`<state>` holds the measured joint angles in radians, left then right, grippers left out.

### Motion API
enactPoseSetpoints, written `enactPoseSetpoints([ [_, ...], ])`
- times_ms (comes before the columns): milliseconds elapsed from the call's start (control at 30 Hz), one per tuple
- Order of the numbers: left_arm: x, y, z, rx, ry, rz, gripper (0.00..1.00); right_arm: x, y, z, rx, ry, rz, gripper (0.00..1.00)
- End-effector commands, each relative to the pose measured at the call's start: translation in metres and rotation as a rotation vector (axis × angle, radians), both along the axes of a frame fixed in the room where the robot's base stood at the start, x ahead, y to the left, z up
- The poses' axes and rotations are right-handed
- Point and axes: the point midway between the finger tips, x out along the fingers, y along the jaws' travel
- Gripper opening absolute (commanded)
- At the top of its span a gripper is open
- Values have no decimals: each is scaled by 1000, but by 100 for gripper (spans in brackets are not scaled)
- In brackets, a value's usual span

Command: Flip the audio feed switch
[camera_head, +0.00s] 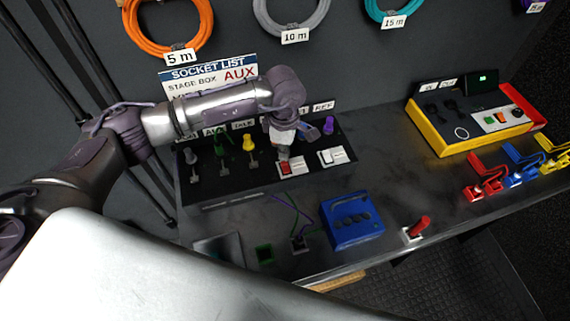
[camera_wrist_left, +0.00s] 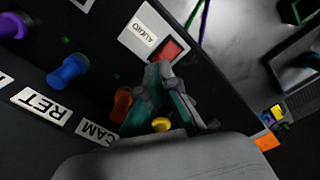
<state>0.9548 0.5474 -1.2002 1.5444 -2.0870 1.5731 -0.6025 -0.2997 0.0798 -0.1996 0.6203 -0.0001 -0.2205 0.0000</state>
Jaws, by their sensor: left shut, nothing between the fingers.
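The audio feed switch is a white plate with a red rocker and the label "AUDIO"; it shows in the left wrist view (camera_wrist_left: 168,48) and on the black panel in the head view (camera_head: 289,168). My left gripper (camera_head: 284,154) is over this switch, pointing down. In the left wrist view its closed fingertips (camera_wrist_left: 160,70) are right beside the red rocker and overlap its near edge; I cannot tell whether they touch. Nothing is held. The fingers hide part of the rocker, so its tilt is unclear. My right gripper is not in view.
A second switch (camera_head: 333,157) with a white rocker sits to the right. Coloured plugs, including a yellow one (camera_head: 249,145), stand behind and left. A blue box (camera_head: 352,220), a red lever (camera_head: 418,227) and a yellow-red console (camera_head: 472,119) are on the desk.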

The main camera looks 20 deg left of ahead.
Motion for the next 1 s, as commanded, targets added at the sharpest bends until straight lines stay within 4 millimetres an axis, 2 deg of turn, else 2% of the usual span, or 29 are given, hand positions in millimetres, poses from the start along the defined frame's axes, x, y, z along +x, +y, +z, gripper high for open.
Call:
enactPoseSetpoints([
  [1000, 0, 0, -15, 0, 0, 0, 0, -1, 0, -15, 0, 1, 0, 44],
])
